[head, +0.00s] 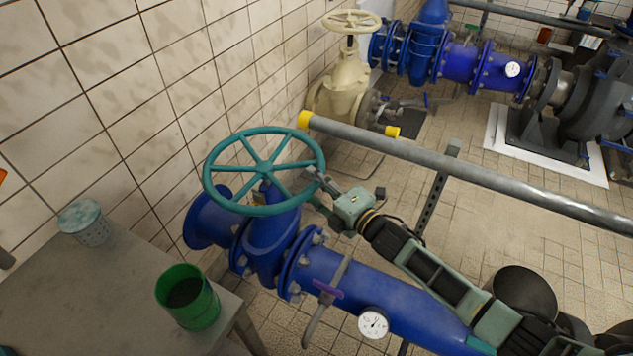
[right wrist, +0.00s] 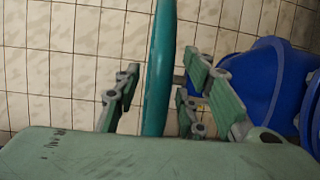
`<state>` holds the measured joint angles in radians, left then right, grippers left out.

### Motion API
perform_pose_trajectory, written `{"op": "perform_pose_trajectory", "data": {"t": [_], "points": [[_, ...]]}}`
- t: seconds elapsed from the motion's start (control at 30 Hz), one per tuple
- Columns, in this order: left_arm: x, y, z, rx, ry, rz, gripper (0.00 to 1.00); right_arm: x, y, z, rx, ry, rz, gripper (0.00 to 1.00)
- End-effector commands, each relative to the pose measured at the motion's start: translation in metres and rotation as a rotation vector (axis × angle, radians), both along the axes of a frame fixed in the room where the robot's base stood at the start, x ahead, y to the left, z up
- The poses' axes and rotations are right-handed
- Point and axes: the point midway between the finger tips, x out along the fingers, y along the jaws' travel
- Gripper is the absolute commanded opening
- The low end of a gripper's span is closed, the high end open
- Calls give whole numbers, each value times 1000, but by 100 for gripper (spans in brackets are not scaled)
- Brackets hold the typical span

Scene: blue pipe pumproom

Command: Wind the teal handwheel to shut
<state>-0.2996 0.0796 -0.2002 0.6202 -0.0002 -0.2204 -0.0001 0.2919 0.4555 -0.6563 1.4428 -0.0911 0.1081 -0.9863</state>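The teal handwheel (head: 264,172) sits level on top of a blue gate valve (head: 268,238), its spokes running to a central hub. My right gripper (head: 318,190) is at the right edge of the wheel's rim. In the right wrist view the teal rim (right wrist: 158,60) passes between the fingers of my right gripper (right wrist: 160,80). The fingers stand apart, with a gap visible on both sides of the rim. My left gripper is not in view.
A grey table (head: 110,290) at lower left bears a green cup (head: 187,297) and a speckled pot (head: 85,222). A grey rail (head: 470,175) with yellow ends runs behind my right arm. A gauge (head: 373,323) sits on the blue pipe. A tiled wall stands behind the wheel.

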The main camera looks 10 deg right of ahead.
Motion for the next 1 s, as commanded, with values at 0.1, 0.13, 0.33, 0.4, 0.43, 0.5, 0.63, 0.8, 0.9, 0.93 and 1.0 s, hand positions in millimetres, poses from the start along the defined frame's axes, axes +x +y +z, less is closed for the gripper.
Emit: {"op": "perform_pose_trajectory", "data": {"t": [0.1,0.13,0.33,0.4,0.43,0.5,0.63,0.8,0.9,0.93,1.0], "points": [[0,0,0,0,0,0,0,0,0,0,1,1,0,35],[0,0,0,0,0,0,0,0,0,0,1,1,0,32],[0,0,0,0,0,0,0,0,0,0,1,1,0,15],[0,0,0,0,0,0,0,0,0,0,1,1,0,8],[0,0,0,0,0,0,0,0,0,0,0,0,0,6],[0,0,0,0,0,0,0,0,0,0,0,0,0,0],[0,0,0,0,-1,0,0,0,0,0,1,-1,0,0],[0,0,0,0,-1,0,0,0,0,1,-1,-2,0,0],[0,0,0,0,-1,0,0,-1,0,1,-1,-3,-1,0],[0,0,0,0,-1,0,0,-1,1,1,0,-2,-4,0],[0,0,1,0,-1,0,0,-4,5,1,5,-2,-17,0]]}}
